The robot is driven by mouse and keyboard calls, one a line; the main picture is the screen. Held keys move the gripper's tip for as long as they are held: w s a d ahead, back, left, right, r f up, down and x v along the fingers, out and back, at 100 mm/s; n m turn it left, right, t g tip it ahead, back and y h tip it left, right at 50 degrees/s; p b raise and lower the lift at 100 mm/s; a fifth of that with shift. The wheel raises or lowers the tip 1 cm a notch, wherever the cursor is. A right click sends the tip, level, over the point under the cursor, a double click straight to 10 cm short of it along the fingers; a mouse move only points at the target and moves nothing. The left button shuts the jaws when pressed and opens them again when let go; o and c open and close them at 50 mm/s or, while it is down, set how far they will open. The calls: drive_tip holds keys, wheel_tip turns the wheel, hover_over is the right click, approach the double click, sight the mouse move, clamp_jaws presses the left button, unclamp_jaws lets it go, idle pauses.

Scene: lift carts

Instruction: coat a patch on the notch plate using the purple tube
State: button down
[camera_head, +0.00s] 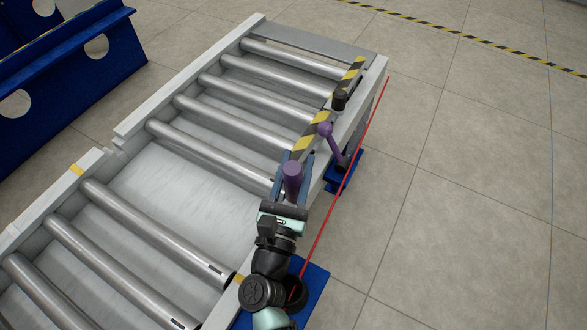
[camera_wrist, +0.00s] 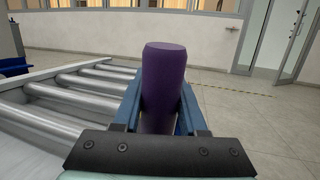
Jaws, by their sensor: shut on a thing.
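The purple tube (camera_head: 292,172) stands between the blue fingers of my gripper (camera_head: 296,165), which is shut on it. In the wrist view the purple tube (camera_wrist: 164,75) fills the middle, roughly upright, with its lower end hidden behind the dark gripper body. My gripper (camera_wrist: 162,105) holds it beside the right rail of the roller conveyor. I cannot tell for sure which surface is the notch plate. A yellow-black striped bar (camera_head: 310,140) lies along the rail just beyond the tube.
The roller conveyor (camera_head: 250,24) lies left of my gripper. A purple-knobbed lever (camera_head: 325,129) and a black knob (camera_head: 339,98) stand by its right rail, with a blue plate (camera_head: 346,172) below. A red line runs alongside. Open floor (camera_head: 460,170) lies right; a blue frame (camera_head: 75,60) stands upper left.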

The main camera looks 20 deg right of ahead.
drive_tip(key=shift+w+d+f, duration=0.1)
drive_tip(key=shift+w+d, duration=0.3)
drive_tip(key=shift+d, duration=0.15)
wheel_tip(320, 180, up, 7)
drive_tip(key=p, duration=0.5)
idle(0.7)
